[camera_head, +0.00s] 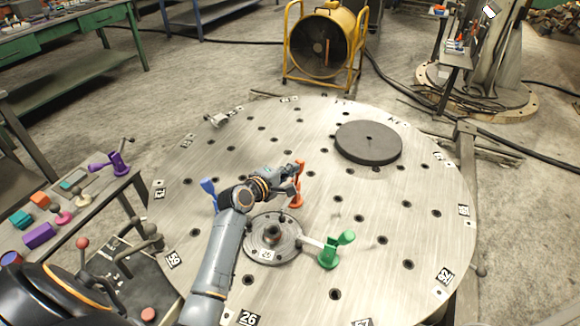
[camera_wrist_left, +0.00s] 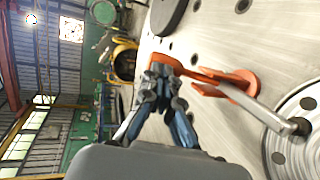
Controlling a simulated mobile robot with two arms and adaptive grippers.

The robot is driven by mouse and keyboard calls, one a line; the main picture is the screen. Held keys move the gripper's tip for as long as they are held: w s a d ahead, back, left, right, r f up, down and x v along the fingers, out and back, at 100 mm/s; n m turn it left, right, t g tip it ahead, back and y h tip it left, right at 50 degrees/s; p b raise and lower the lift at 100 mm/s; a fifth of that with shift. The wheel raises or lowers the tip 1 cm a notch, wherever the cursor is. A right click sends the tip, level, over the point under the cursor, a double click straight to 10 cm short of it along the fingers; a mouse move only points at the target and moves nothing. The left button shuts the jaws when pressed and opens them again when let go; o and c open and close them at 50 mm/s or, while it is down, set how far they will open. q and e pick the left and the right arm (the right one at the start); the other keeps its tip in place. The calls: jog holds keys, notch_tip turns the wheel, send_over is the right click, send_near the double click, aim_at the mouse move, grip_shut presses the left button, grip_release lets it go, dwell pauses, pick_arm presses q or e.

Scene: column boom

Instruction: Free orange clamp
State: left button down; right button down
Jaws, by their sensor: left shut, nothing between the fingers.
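The orange clamp (camera_head: 297,190) stands on the round perforated table, beyond the round metal flange (camera_head: 289,250). In the left wrist view the clamp (camera_wrist_left: 243,84) has a flat orange handle pointing toward my fingers and a silver arm (camera_wrist_left: 265,112) whose tip lies over the edge of the flange (camera_wrist_left: 290,155). My left gripper (camera_head: 296,168) is shut with nothing held. In the left wrist view its fingertips (camera_wrist_left: 166,62) are right at the end of the orange handle; whether they touch it I cannot tell. My right gripper is not in view.
A green clamp (camera_head: 330,254) stands right of the flange, and a blue clamp (camera_head: 208,188) is left of it, partly behind my arm. A dark disc (camera_head: 368,142) lies at the table's back right. A side bench (camera_head: 75,215) holds a purple clamp (camera_head: 112,162) and coloured blocks.

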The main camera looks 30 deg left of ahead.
aim_at(296, 162)
pick_arm(q)
jog(key=shift+w+r+p, duration=0.25)
jog(key=shift+p, duration=0.5)
jog(key=w+g+p, duration=0.1)
jog(key=p, duration=0.2)
jog(key=w+g+p, duration=0.1)
jog(key=p, duration=0.3)
jog(key=shift+r+g, duration=0.3)
jog(key=shift+w+a+f+n+g+p, duration=0.1)
jog(key=shift+w+f+n+g+p, duration=0.2)
jog(key=shift+w+f+g+p, duration=0.35)
jog(key=shift+w+f, duration=0.45)
jog(key=shift+w, duration=0.1)
jog(key=shift+b+x, duration=0.4)
jog(key=shift+x, duration=0.4)
jog(key=shift+a, duration=0.15)
jog(key=shift+r, duration=0.15)
